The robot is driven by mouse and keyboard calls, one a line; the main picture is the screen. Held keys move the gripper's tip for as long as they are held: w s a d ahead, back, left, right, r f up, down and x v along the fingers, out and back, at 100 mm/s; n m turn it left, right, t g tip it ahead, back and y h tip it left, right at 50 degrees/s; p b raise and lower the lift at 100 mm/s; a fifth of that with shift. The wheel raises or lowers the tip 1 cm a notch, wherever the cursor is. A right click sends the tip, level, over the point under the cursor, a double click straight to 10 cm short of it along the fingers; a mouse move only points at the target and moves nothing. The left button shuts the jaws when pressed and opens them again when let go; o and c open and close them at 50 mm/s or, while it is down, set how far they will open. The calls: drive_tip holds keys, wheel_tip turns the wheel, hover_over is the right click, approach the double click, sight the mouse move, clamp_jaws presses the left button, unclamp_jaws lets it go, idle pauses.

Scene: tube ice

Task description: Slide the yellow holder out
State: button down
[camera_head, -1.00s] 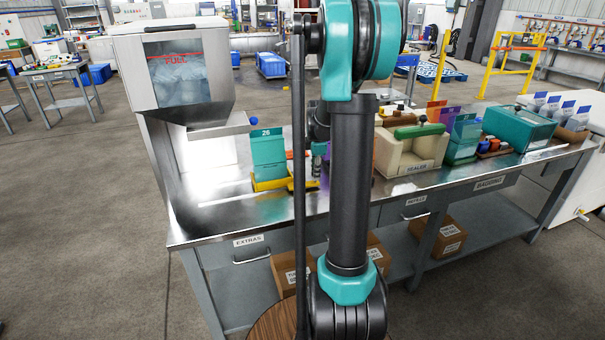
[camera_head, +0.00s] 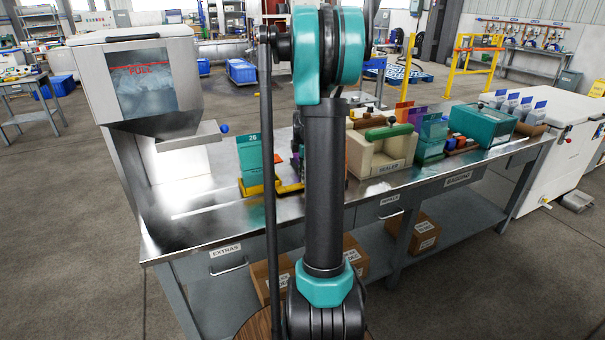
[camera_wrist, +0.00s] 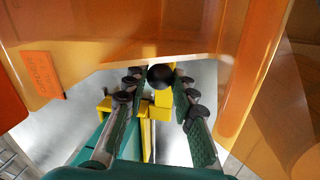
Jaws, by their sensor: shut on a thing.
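The yellow holder (camera_head: 258,189) lies low on the steel table in the head view, with a teal upright piece marked 26 (camera_head: 249,156) standing in it. My gripper (camera_wrist: 157,78) shows in the wrist view, its two fingers on either side of a yellow part of the holder (camera_wrist: 146,118). It is shut on that part; the exact contact is partly hidden. A round black knob (camera_wrist: 160,77) sits between the fingertips. In the head view my arm hides most of the gripper and the holder's right end.
A steel ice hopper (camera_head: 150,75) with a shelf and blue knob (camera_head: 225,128) stands left. A beige sealer (camera_head: 378,170) and teal boxes (camera_head: 484,125) stand right. Orange see-through sheets (camera_wrist: 120,35) crowd the wrist view. The table's front-left surface is clear (camera_head: 190,225).

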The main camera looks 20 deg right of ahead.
drive_tip(key=c, duration=1.2)
unclamp_jaws()
drive_tip(key=shift+d, duration=0.3)
drive_tip(key=shift+r, duration=0.15)
drive_tip(key=r, duration=0.4)
drive_tip(key=s+r, duration=0.1)
drive_tip(key=r, duration=0.2)
drive_tip(key=s+r, duration=0.1)
drive_tip(key=r, duration=0.3)
drive_tip(key=shift+s+a+r, duration=0.15)
drive_tip(key=shift+a+r, duration=0.1)
drive_tip(key=shift+r, duration=0.05)
drive_tip(key=s+a+f+m, duration=0.5)
drive_tip(key=s+a, duration=0.2)
drive_tip(key=s, duration=0.1)
drive_tip(key=s+a+f+m+t, duration=0.1)
drive_tip(key=s+a+f+m, duration=0.4)
drive_tip(key=s+a+f, duration=0.1)
drive_tip(key=s+a+f+m+t, duration=0.1)
drive_tip(key=s+a+f+m, duration=0.4)
drive_tip(key=s, duration=0.5)
drive_tip(key=shift+s+a+f+m, duration=0.15)
drive_tip(key=shift+s+a+m, duration=0.05)
drive_tip(key=shift+a, duration=0.5)
drive_tip(key=shift+s+a+f+m, duration=0.1)
drive_tip(key=shift+s+a+m, duration=0.1)
drive_tip(key=shift+a, duration=0.5)
